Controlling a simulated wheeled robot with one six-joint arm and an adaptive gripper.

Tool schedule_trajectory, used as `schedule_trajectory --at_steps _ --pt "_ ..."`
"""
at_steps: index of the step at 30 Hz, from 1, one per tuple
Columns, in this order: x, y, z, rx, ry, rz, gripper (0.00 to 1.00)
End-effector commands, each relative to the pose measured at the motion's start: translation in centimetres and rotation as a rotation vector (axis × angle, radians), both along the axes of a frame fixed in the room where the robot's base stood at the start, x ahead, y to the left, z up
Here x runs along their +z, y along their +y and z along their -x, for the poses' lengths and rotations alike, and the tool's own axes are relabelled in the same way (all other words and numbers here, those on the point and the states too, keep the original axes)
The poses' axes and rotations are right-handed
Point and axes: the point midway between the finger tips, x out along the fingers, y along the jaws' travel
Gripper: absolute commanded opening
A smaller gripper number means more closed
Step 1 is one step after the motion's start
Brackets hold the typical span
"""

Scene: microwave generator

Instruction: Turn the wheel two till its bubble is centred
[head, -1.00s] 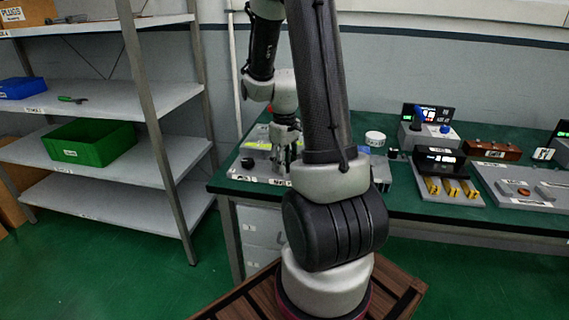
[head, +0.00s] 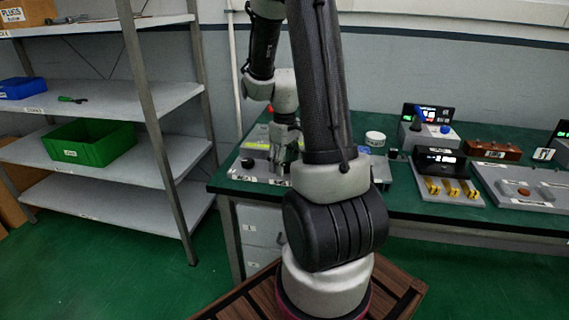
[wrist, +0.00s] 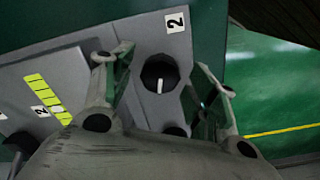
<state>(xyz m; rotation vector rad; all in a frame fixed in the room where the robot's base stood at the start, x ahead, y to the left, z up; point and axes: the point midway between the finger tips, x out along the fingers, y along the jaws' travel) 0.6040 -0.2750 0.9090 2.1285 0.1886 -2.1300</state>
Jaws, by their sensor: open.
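Wheel two is a round black knob (wrist: 158,72) with a white pointer line, beside a label "2" (wrist: 175,22) on a grey panel (wrist: 70,65). My gripper (wrist: 163,62) is open, with one finger on each side of the knob in the wrist view. I cannot tell whether either finger touches it. A yellow segmented strip (wrist: 47,97) with another "2" label lies left of the knob; I cannot make out a bubble in it. In the head view my gripper (head: 284,163) is at the panel on the left end of the table, and hides much of it.
Another black knob (wrist: 20,144) is at the lower left of the wrist view. On the green table (head: 395,205), a white round container (head: 375,138) and several devices stand to the right. A shelf rack (head: 150,110) with a green bin (head: 90,143) stands at the left.

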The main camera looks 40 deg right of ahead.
Motion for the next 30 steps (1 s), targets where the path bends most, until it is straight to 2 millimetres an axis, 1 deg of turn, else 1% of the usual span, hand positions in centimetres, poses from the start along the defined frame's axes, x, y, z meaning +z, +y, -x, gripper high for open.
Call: schedule_trajectory --at_steps 2,5,12,16,21,30 --pt "0.8 0.0 -0.1 0.0 -0.004 0.001 0.58" --pt "2.6 0.0 -0.1 0.0 -0.005 0.002 0.58" --pt "8.1 -0.1 -0.1 0.0 -0.006 0.002 0.58" --pt "10.3 0.0 -0.1 0.0 -0.004 0.002 0.58" --pt "11.6 0.0 -0.1 0.0 -0.002 0.001 0.58" --pt "11.8 0.0 0.0 0.0 -0.001 0.001 0.58"
